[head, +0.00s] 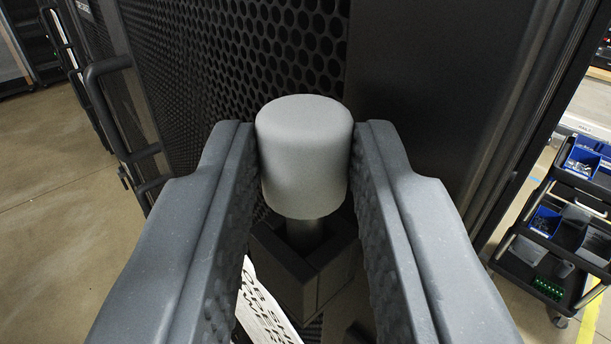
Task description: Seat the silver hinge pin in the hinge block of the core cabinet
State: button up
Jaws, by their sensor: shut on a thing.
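The silver hinge pin (304,150) stands upright in the middle of the head view, with its thick round head on top and a thinner shank (304,234) below. My gripper (305,165) is shut on the pin's head, one dark padded finger on each side. The black hinge block (300,275) is right under the head. The shank's lower part is hidden inside the block's square opening, and how deep it goes cannot be seen. A gap with bare shank shows between head and block. The core cabinet's perforated black door (265,45) is behind.
A smooth dark panel (420,100) rises close behind on the right. A white printed label (265,310) shows below the block. Black door handles (110,110) are at the left. A black cart (560,235) with blue bins stands at the right. Open floor (50,220) lies left.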

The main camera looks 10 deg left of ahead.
jog(key=shift+f+b, duration=0.45)
jog(key=shift+f, duration=0.3)
jog(key=o, duration=1)
jog(key=shift+o, duration=0.3)
jog(key=shift+a+r, duration=0.1)
jog(key=shift+s, duration=0.1)
jog(key=shift+s+d, duration=0.25)
jog(key=shift+s, duration=0.05)
jog(key=s+d+b, duration=0.2)
jog(key=s+b, duration=0.1)
jog(key=s, duration=0.9)
jog(key=shift+s, duration=0.4)
